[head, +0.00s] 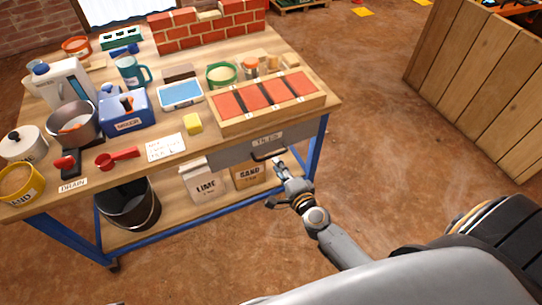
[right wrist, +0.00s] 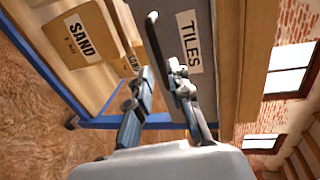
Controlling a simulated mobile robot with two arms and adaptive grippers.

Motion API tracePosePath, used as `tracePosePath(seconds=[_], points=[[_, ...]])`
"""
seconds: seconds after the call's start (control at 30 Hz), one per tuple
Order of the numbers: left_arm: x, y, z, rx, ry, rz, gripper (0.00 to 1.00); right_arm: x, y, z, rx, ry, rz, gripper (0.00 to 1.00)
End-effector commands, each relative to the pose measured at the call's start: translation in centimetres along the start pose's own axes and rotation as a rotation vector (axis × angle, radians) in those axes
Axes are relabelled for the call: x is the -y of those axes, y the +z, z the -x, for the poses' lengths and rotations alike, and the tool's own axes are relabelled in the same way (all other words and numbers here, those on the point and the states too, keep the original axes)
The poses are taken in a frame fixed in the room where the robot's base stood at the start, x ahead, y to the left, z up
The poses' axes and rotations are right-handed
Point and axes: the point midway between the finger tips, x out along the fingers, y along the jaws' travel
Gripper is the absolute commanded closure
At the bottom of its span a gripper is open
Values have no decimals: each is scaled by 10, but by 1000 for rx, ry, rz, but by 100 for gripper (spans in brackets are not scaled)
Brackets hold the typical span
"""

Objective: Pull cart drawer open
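The cart drawer (head: 232,153) has a grey front labelled TILES and sits under the right part of the wooden worktop. It looks closed, with its front close under the worktop edge. Its dark bar handle (head: 268,154) stands out from the front; the handle (right wrist: 153,22) also crosses the right wrist view beside the label. My right gripper (head: 275,183) is just in front of and below the handle, with its fingers spread. In the right wrist view the gripper (right wrist: 160,72) has one finger overlapping the handle; I cannot tell whether they touch. My left gripper is out of view.
The worktop (head: 222,130) carries a tray of red tiles (head: 243,103), a yellow sponge (head: 193,123), pots and tools. LIME (head: 205,186) and SAND (head: 248,175) bags and a black bucket (head: 130,204) stand on the lower shelf. Floor right of the cart is clear.

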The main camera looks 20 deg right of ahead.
Motion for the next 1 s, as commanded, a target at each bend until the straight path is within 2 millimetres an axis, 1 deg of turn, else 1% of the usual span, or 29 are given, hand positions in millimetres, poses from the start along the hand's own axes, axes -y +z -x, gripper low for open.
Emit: tracePosePath(seconds=[0.03,0.1,0.2,0.33,0.5,0.73,0.77,0.8,0.83,1.0], points=[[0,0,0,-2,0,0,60,0,0,-12,0,-2,-3,81],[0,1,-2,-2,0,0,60,-1,0,-26,0,-2,-1,81],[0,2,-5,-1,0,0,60,-1,1,-42,0,-1,-1,81],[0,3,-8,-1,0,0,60,-1,1,-56,1,0,-1,81],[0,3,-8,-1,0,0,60,-1,1,-63,1,1,0,81],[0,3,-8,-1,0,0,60,0,1,-63,1,1,0,81],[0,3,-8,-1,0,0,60,0,1,-63,1,1,0,85],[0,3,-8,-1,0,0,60,0,0,-63,1,1,0,93],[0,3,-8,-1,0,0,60,-1,0,-63,1,1,0,99],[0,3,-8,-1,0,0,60,-1,0,-63,1,1,0,100]])
